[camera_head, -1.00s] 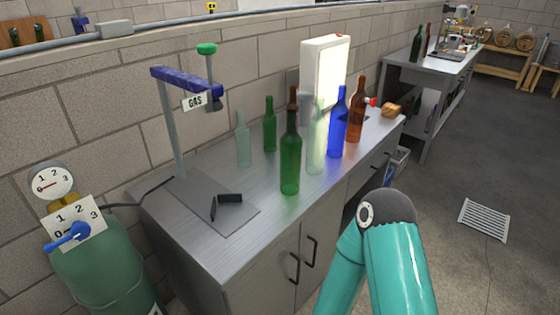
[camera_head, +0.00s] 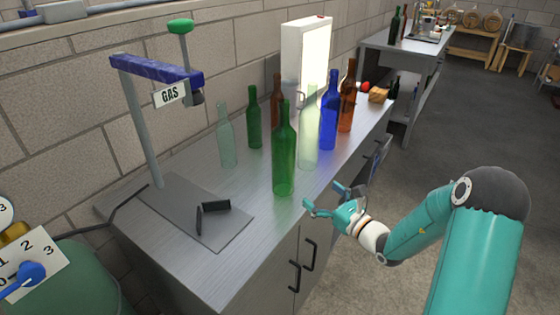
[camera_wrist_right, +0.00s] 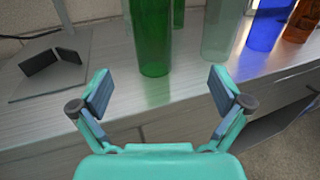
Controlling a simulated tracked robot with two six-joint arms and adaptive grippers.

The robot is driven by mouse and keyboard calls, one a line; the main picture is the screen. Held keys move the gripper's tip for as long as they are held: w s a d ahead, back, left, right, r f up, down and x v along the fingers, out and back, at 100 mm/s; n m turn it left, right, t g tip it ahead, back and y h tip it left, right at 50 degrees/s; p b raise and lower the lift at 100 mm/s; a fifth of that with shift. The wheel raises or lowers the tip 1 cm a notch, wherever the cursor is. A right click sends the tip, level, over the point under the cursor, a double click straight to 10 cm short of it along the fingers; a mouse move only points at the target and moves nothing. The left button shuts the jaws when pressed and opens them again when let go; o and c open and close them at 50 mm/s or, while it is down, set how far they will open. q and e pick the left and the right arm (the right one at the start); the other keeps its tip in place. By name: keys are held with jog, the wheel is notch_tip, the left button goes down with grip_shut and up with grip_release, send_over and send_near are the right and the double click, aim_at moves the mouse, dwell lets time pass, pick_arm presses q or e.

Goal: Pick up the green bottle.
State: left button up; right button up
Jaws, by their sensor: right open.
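A green bottle (camera_head: 284,160) stands upright near the front edge of the metal bench (camera_head: 190,262). A second green bottle (camera_head: 254,118) stands further back. My right gripper (camera_head: 322,196) is open and empty, to the right of the front green bottle and apart from it, by the bench's front edge. In the right wrist view the front green bottle (camera_wrist_right: 153,40) stands beyond the open fingers (camera_wrist_right: 158,92), upright, its top cut off. My left gripper is not in view.
Clear bottles (camera_head: 226,140) and (camera_head: 309,135), a blue bottle (camera_head: 329,122) and brown bottles (camera_head: 347,100) stand close around. A gas fixture (camera_head: 150,130) rises at left. A lit panel (camera_head: 314,62) stands behind. The bench front is clear.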

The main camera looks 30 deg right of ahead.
aim_at(292, 174)
jog(key=w, duration=0.3)
jog(key=w+a, duration=0.1)
jog(key=w, duration=0.2)
jog(key=w+p, duration=0.1)
jog(key=w, duration=0.3)
jog(key=shift+a, duration=0.3)
jog(key=w, duration=0.1)
jog(key=w+p, duration=0.1)
jog(key=w, duration=0.1)
jog(key=w+r, duration=0.1)
jog(key=shift+w+a+p, duration=0.3)
jog(key=shift+a+p, duration=0.05)
jog(key=shift+w, duration=0.35)
jog(key=shift+c, duration=0.2)
jog(key=c, duration=1.6)
